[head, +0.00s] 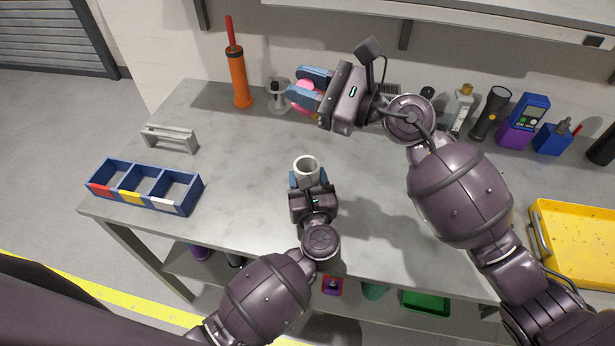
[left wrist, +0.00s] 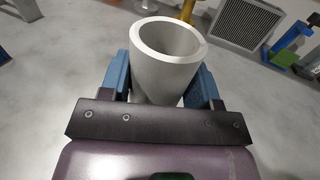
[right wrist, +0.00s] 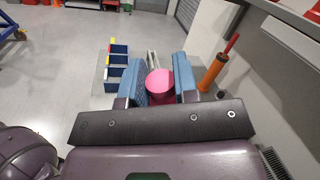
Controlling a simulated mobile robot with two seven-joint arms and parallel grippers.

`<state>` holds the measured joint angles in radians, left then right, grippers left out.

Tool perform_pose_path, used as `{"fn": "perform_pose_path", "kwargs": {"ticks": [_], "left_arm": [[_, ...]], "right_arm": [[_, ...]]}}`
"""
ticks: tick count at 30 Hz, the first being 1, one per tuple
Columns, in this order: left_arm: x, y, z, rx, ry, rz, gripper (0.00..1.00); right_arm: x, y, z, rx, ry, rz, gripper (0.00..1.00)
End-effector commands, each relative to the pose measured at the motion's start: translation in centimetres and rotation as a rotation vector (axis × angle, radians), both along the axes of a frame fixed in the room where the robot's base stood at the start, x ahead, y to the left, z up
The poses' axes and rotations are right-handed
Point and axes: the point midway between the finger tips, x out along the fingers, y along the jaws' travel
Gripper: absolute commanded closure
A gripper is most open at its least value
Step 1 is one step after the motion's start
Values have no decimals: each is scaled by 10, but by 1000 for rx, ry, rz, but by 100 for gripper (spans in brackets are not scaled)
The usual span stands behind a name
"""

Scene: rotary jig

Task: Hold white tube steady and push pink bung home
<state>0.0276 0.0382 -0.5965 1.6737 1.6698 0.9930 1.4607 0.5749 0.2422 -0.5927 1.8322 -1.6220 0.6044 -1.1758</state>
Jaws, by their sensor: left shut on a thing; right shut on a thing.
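The white tube (head: 306,165) stands upright with its open end up, over the middle of the table. My left gripper (head: 307,180) is shut on it, one blue finger on each side; the left wrist view shows the tube (left wrist: 168,55) with an empty-looking mouth. My right gripper (head: 309,85) is up behind the tube, toward the back of the table. It is shut on the pink bung (head: 303,97), which also shows between the fingers in the right wrist view (right wrist: 160,87). The bung is apart from the tube. Its far end is hidden.
A blue three-part bin (head: 147,188) and a grey bracket (head: 170,138) are at the left. An orange pump-like tool (head: 238,80) and a small grey stand (head: 279,97) are at the back. A torch (head: 491,113), bottles and a yellow tray (head: 575,245) are at the right. The front-middle tabletop is clear.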

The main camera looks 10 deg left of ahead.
Motion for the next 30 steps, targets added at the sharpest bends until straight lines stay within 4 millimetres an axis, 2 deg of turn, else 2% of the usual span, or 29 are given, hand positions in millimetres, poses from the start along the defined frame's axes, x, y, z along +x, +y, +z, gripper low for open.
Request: {"fn": "perform_pose_path", "kwargs": {"ticks": [5,18,30], "left_arm": [[0,0,0,0,0,0,72],[0,0,0,-1,0,0,72],[0,0,0,-1,0,0,72]], "right_arm": [[1,1,-7,-2,43,-15,96],[12,1,-56,-4,369,-143,96],[14,0,-63,-1,413,-164,96]]}}
